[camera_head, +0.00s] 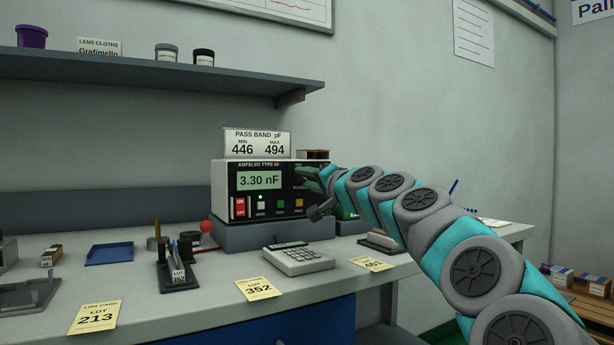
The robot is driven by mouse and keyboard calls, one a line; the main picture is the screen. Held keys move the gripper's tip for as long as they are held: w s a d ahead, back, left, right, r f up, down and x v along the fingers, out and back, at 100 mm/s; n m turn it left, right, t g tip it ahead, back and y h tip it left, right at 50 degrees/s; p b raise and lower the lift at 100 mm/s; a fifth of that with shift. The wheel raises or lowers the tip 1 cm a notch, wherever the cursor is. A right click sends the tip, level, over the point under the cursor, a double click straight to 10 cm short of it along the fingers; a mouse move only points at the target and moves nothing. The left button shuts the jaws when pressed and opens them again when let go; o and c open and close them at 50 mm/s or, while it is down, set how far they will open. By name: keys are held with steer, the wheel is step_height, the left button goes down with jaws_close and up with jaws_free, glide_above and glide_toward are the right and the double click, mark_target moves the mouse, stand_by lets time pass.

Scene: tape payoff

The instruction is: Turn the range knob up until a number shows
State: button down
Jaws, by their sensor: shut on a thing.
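The meter (248,193) stands on a grey block on the bench. Its display (259,181) reads "3.30 nF". Below the display are a red switch marked ON and OFF (240,207) and a row of small coloured buttons (279,205) with a lit indicator above. My gripper (318,190) is at the right end of the meter's front panel, shut on what appears to be the range knob. The knob itself is hidden behind my fingers and wrist.
A sign (257,143) on top of the meter reads "PASS BAND pF, MIN 446, MAX 494". A calculator (298,259) and yellow lot cards (258,289) lie in front. A black stand (178,275), a red ball (206,226) and a blue tray (109,253) are to the left.

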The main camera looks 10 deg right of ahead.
stand_by(0.4)
steer(key=c, duration=0.5)
jaws_free()
steer(key=shift+s+d, duration=0.1)
steer(key=shift+s, duration=0.05)
steer(key=v, duration=0.7)
steer(key=shift+s, duration=0.25)
